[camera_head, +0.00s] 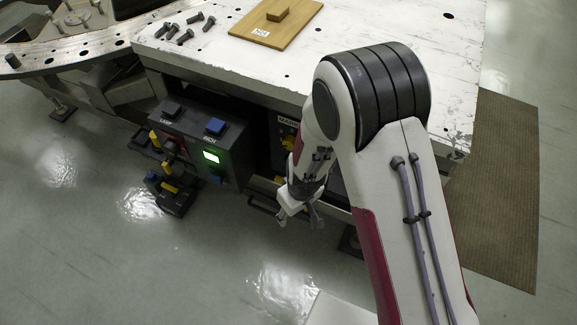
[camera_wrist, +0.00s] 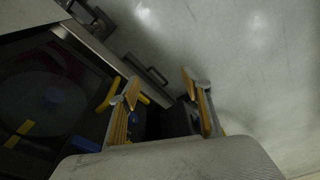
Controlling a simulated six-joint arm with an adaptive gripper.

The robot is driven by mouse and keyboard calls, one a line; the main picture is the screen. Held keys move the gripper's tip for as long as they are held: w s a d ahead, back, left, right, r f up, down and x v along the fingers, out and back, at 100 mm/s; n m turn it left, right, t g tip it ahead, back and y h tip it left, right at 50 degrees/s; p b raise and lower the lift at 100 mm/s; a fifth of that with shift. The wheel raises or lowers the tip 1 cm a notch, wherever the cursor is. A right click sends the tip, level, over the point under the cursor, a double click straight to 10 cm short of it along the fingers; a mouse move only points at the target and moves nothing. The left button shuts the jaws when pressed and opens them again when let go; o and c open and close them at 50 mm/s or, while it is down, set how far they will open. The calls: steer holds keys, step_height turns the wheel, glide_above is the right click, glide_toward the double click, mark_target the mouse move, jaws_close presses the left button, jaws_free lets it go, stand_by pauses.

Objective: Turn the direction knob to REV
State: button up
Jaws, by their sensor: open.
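A dark control box (camera_head: 233,152) hangs at the table's front edge, with LAMP and INCH labels, a blue button (camera_head: 215,126), a black button (camera_head: 172,108) and a lit green display (camera_head: 211,157). Dark knobs or levers with yellow parts (camera_head: 169,187) stick out at its front. I cannot tell which control is the direction knob, and no REV mark is readable. My gripper (camera_head: 300,216) is to the right of the box, apart from it. In the wrist view my gripper (camera_wrist: 160,84) is open and empty, beside a dark panel (camera_wrist: 60,92) with blue and yellow parts.
A second panel with a yellow and red control (camera_head: 289,142) is partly hidden behind my arm. The white table (camera_head: 370,22) carries several bolts (camera_head: 186,36) and a wooden board (camera_head: 262,35). A round metal plate (camera_head: 100,45) is at left.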

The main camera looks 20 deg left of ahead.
steer(key=w+a+f+n+t+y, duration=0.1)
steer(key=a+f+n+t, duration=0.3)
steer(key=f, duration=0.7)
steer(key=w+a+f+n+t+y, duration=0.15)
steer(key=f+n, duration=0.35)
steer(key=f, duration=0.6)
steer(key=w+a+r+n+t, duration=0.3)
steer(key=w+r+n+t, duration=0.5)
steer(key=w+r, duration=0.2)
steer(key=shift+w+a+r+n+y, duration=0.25)
steer(key=shift+w+r+n+y, duration=0.1)
steer(key=shift+r, duration=0.3)
steer(key=shift+w+f, duration=0.1)
steer(key=shift+w, duration=0.05)
steer(key=shift+x, duration=3.75)
steer(key=shift+a, duration=0.1)
